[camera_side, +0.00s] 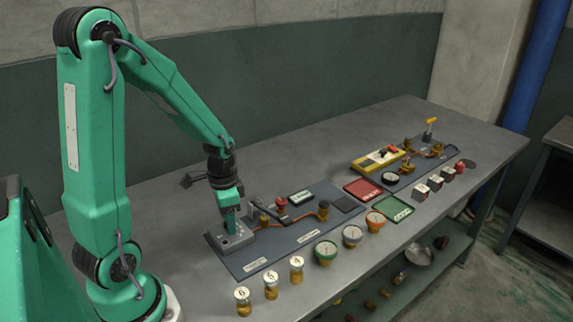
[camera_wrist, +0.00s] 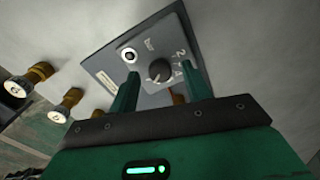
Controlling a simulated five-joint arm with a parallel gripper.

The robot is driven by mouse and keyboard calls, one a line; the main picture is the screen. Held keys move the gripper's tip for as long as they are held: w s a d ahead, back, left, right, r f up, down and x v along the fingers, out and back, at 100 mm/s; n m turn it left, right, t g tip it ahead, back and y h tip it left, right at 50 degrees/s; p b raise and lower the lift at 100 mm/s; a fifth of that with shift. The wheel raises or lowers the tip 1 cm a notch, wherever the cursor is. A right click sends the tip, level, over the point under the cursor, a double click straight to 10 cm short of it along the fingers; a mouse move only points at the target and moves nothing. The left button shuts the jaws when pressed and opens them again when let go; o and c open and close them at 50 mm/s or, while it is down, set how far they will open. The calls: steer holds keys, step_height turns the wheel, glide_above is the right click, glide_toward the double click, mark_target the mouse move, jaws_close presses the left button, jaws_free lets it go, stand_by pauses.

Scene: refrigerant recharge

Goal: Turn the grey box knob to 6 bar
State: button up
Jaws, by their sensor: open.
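The grey box (camera_side: 231,237) sits at the near left end of a dark base plate on the bench. In the wrist view the grey box (camera_wrist: 148,58) shows its face with a dark round knob (camera_wrist: 160,70), a "bar" mark, and the figures 2 and 4 to the right of the knob. Any further figures are hidden behind a finger. My gripper (camera_wrist: 157,90) is open, with one green finger on each side of the knob in the picture; I cannot tell whether they touch it. In the side view my gripper (camera_side: 231,222) points down over the box and hides the knob.
Numbered brass cylinders (camera_side: 271,286) stand at the bench's front edge. Beside them are green, grey and orange-rimmed gauges (camera_side: 352,237). Brass fittings (camera_side: 323,209) rise from the plate. Red (camera_side: 362,189) and green (camera_side: 397,215) trays lie farther right.

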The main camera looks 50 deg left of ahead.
steer(key=shift+f, duration=0.25)
steer(key=c, duration=1)
steer(key=shift+n, duration=3)
steer(key=o, duration=1)
